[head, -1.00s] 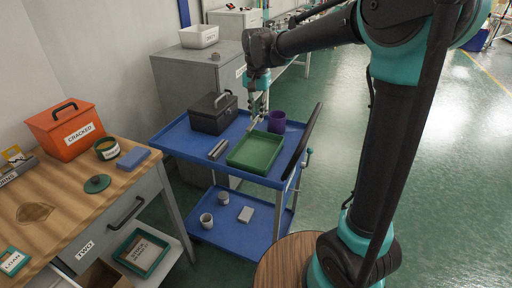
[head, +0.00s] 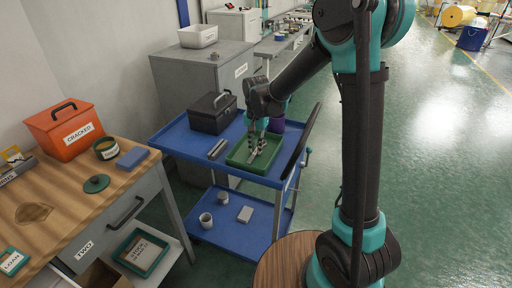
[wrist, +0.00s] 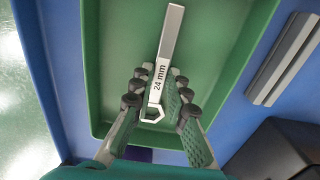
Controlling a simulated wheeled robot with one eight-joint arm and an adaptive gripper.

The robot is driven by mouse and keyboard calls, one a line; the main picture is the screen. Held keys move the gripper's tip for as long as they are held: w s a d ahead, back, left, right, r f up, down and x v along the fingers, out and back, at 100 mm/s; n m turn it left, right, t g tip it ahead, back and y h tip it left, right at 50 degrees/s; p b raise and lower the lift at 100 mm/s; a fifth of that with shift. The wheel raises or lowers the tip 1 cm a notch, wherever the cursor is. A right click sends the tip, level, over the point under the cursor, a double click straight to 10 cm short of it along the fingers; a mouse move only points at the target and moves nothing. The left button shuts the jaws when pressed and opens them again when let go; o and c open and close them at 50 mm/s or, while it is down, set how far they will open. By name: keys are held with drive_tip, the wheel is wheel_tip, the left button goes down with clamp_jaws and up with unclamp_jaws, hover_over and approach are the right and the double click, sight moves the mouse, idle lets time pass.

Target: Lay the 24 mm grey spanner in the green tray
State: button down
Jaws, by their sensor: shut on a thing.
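The grey spanner (wrist: 169,45), marked "24 mm", is between the fingers of my gripper (wrist: 158,88) in the wrist view. My gripper is shut on it near its ring end, and the handle points away. The spanner lies over the floor of the green tray (wrist: 115,60); I cannot tell whether it touches the floor. In the head view my gripper (head: 257,150) is down at the green tray (head: 238,164), on the blue trolley, and the spanner is too small to make out clearly there.
The blue trolley (head: 180,144) also carries a black box (head: 212,116), a grey bar-like item (head: 217,149) left of the tray and a purple cup (head: 277,125) behind my gripper. A wooden bench (head: 60,205) stands at left.

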sight(256, 151)
drive_tip(key=c, duration=1.5)
unclamp_jaws()
drive_tip(key=shift+f, duration=0.1)
wheel_tip(256, 151, up, 12)
drive_tip(key=shift+r, duration=0.15)
